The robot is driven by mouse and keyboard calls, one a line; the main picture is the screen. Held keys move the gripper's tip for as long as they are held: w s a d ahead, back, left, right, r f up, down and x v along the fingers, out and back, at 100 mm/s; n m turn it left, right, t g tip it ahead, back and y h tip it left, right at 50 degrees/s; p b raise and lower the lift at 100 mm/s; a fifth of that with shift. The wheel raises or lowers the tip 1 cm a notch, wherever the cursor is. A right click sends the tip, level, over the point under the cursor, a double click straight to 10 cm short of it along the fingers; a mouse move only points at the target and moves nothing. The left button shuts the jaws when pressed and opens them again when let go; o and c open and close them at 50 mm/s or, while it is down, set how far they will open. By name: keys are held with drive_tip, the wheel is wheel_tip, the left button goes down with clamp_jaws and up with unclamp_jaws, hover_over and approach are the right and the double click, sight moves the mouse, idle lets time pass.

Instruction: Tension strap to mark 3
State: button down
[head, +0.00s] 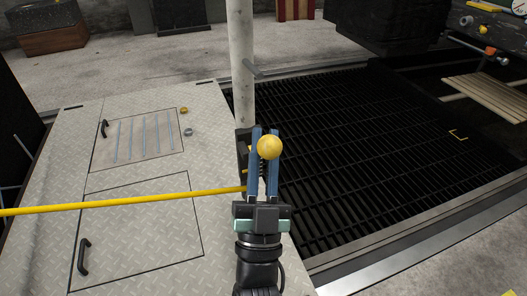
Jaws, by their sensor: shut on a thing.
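A yellow strap (120,203) runs taut-looking from the left edge of the head view to a dark device (242,148) at the foot of a pale post (241,50). My gripper (264,136), with blue fingers, is in front of that device and hides part of it. It is shut on a round yellow knob (269,147), which shows between and over the fingertips. Several parallel grey-blue lines (145,138) lie on the upper hatch of the plate deck. No numbers are readable on them. Whether the strap has a mark on it cannot be told.
The tread-plate deck (150,245) has two hatches with black handles (83,256). A small yellow piece (184,111) and a grey ring (188,132) lie beside the upper hatch. A dark grating (370,150) fills the right. A wooden slatted piece (488,97) is at far right.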

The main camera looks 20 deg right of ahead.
idle(0.3)
drive_tip(key=c, duration=0.8)
unclamp_jaws()
drive_tip(key=shift+c, duration=0.2)
drive_tip(key=shift+f, duration=0.1)
drive_tip(key=p+v, duration=0.4)
drive_tip(key=v, duration=0.9)
